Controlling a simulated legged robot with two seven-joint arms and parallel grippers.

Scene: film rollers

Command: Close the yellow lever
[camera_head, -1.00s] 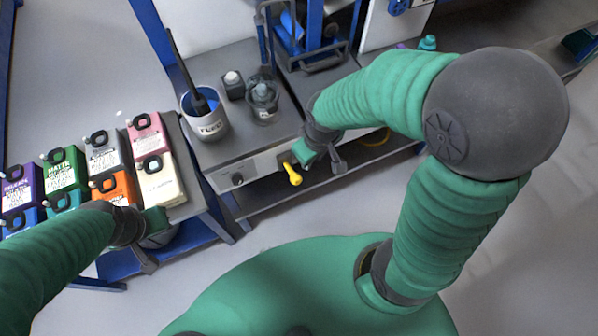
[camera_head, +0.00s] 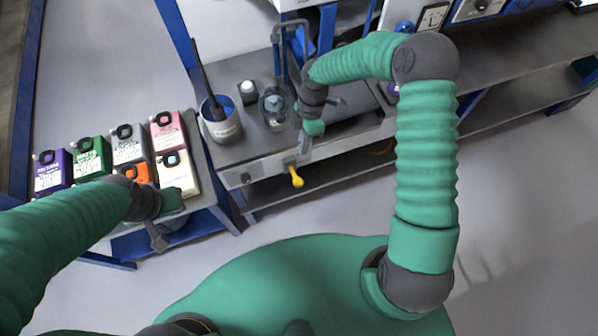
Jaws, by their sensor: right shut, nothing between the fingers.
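The yellow lever (camera_head: 296,177) sticks out from the front panel of the grey bench (camera_head: 262,168) and points down and slightly right. My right gripper (camera_head: 304,147) is shut and empty, just above the lever near the bench's front edge. A small gap seems to show between the gripper and the lever; contact is hard to judge. My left gripper (camera_head: 165,222) is at the left, beside the cream container. Its fingers are partly hidden, so whether it is open is unclear.
A white cup (camera_head: 221,130) with a dark-handled tool, a small dark jar (camera_head: 247,92) and a glass vessel (camera_head: 273,107) stand on the bench. Several coloured containers, including a pink one (camera_head: 167,133), fill the left table. Floor before the bench is clear.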

